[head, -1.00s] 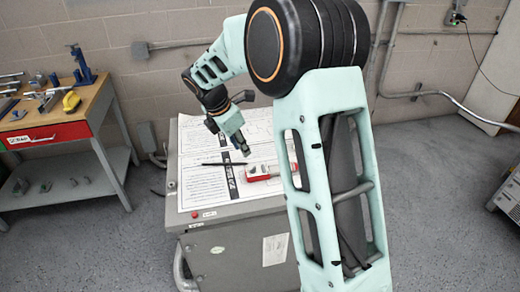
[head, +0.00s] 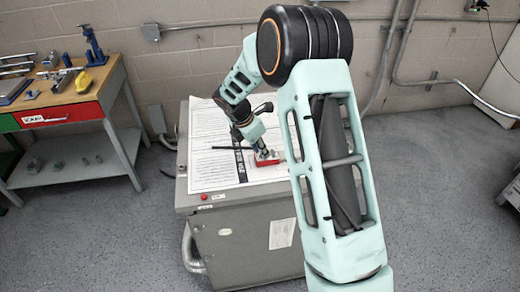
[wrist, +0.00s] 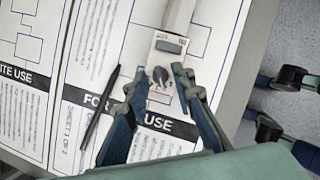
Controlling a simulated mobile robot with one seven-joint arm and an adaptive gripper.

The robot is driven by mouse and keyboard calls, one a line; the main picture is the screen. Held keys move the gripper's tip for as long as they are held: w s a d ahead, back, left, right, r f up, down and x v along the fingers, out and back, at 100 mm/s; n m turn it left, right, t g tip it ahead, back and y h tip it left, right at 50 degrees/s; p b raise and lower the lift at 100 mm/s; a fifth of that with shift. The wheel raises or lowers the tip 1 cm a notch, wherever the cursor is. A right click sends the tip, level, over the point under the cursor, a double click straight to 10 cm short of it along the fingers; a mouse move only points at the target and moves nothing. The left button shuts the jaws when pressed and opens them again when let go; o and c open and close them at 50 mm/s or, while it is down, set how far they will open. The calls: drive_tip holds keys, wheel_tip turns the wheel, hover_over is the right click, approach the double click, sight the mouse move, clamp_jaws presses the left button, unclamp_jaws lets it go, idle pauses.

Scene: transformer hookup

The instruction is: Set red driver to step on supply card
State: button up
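The red driver (head: 267,162) is a small red box with a pale top, lying on printed sheets on the grey cabinet. In the wrist view its pale face (wrist: 157,92) shows a dark knob (wrist: 160,75) and a dark rectangular window. My gripper (head: 262,153) is just above the driver. In the wrist view my gripper (wrist: 159,74) is open, with one finger on each side of the knob; I cannot tell whether they touch it. The printed sheets (head: 215,165) carry diagrams and text. I cannot tell which is the supply card or read its step.
A thin black pen-like stick (wrist: 98,107) lies left of the driver. The cabinet (head: 240,243) has a red button on its front edge. A workbench (head: 60,115) with tools stands at the left. The floor between is clear.

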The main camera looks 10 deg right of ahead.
clamp_jaws()
drive_tip(key=shift+m, duration=0.3)
drive_tip(key=m, duration=0.2)
drive_tip(key=m+g, duration=0.1)
drive_tip(key=m+g+p, duration=0.1)
drive_tip(key=m, duration=0.1)
drive_tip(key=shift+w+a+r+m+h, duration=0.1)
drive_tip(key=shift+w+m+h, duration=0.2)
drive_tip(key=shift+w, duration=0.05)
drive_tip(key=m+g, duration=0.2)
drive_tip(key=m, duration=0.3)
drive_tip(key=shift+w+m+p, duration=0.15)
drive_tip(key=shift+m+p, duration=0.15)
drive_tip(key=shift+m, duration=0.1)
drive_tip(key=shift+m+g, duration=0.3)
unclamp_jaws()
